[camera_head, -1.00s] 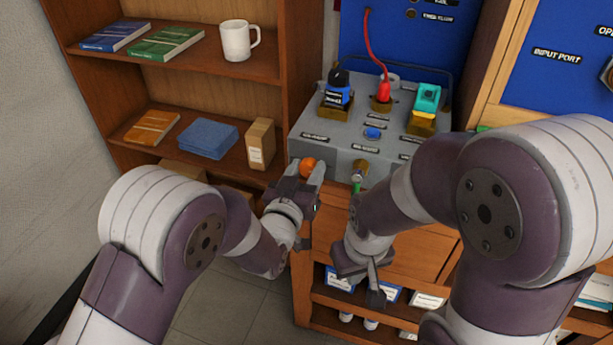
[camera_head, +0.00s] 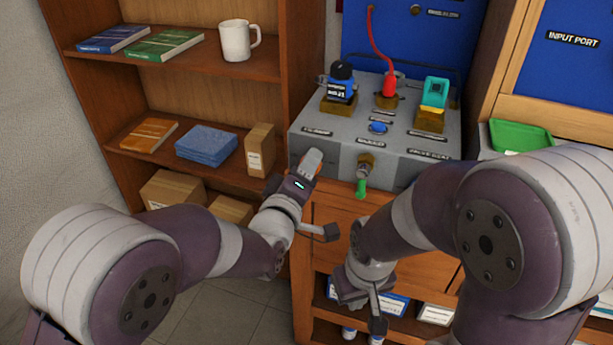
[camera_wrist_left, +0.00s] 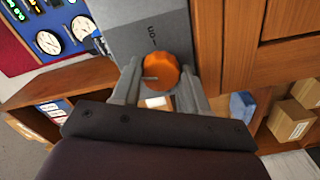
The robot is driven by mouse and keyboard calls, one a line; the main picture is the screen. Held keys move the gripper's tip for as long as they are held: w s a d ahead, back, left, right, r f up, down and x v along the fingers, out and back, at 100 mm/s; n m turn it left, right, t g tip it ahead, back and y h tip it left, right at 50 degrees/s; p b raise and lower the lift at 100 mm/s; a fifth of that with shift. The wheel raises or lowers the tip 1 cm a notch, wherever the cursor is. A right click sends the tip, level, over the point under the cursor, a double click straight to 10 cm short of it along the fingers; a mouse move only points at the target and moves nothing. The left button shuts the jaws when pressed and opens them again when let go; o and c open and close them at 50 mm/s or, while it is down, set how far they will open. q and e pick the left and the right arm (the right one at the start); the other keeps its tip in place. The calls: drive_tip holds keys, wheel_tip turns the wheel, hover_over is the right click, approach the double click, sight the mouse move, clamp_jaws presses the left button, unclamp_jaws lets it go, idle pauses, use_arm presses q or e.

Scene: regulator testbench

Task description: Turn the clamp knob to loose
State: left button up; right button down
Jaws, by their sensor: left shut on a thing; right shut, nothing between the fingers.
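The orange clamp knob (camera_wrist_left: 160,72) is on the front face of the grey testbench box (camera_head: 335,150). In the left wrist view it sits between the fingers of my left gripper (camera_wrist_left: 158,88), which is shut on it. In the head view my left gripper (camera_head: 310,165) is at the box's lower left front and hides most of the knob. My right gripper (camera_head: 376,318) is shut and empty, low in front of the wooden cabinet.
On the box stand a black-and-blue device (camera_head: 341,82), a red plug (camera_head: 389,86) with a cable and a teal device (camera_head: 434,93). A green-handled valve (camera_head: 361,186) projects from the front, right of my left gripper. A shelf with a white mug (camera_head: 235,42) is at left.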

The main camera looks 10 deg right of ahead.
use_arm(q)
drive_tip(key=shift+d+f+n+b, duration=0.1)
drive_tip(key=shift+f+n+b, duration=0.1)
drive_tip(key=shift+n+b, duration=5.2)
drive_tip(key=shift+d+f+n+b, duration=0.1)
drive_tip(key=shift+f+n+b, duration=0.05)
drive_tip(key=shift+n+b, duration=5.2)
drive_tip(key=shift+m+b, duration=0.25)
drive_tip(key=shift+b, duration=0.1)
drive_tip(key=o, duration=1.1)
drive_tip(key=shift+r, duration=0.1)
drive_tip(key=shift+c, duration=0.2)
drive_tip(key=shift+s+a, duration=0.1)
drive_tip(key=v, duration=1.2)
drive_tip(key=shift+s+a, duration=0.2)
drive_tip(key=shift+s, duration=0.05)
